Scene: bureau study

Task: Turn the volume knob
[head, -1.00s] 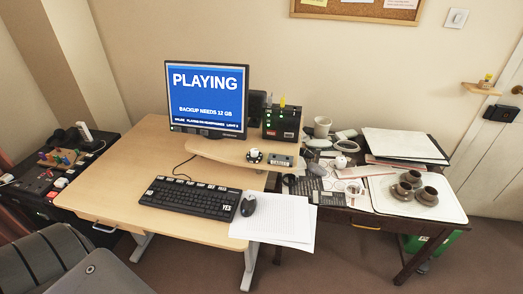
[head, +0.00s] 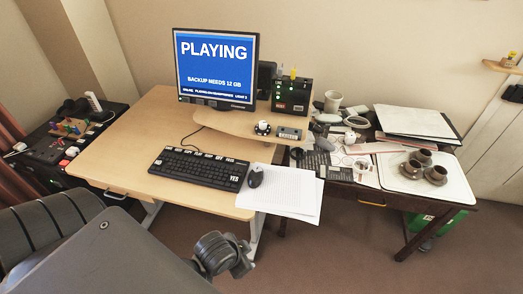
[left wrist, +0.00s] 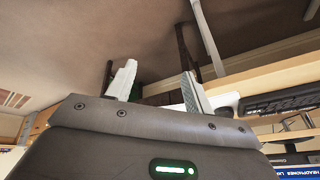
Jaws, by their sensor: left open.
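A round black knob-like piece with a white top (head: 262,128) sits on the raised wooden shelf (head: 225,122) in front of the monitor; it is small here, and I cannot tell for sure that it is the volume knob. A small grey-black box (head: 289,133) lies just right of it. My left gripper (left wrist: 158,88) is open and empty in the left wrist view, its two pale fingers apart. The knob-like piece cannot be made out in that view. The left gripper's fingers do not show in the head view, and my right gripper is in neither view.
The monitor (head: 215,65) reads "PLAYING". The keyboard (head: 200,167), mouse (head: 255,177) and papers (head: 285,192) lie on the desk. A black box with lights (head: 291,95) stands behind the shelf. Cups on a tray (head: 450,180) stand to the right.

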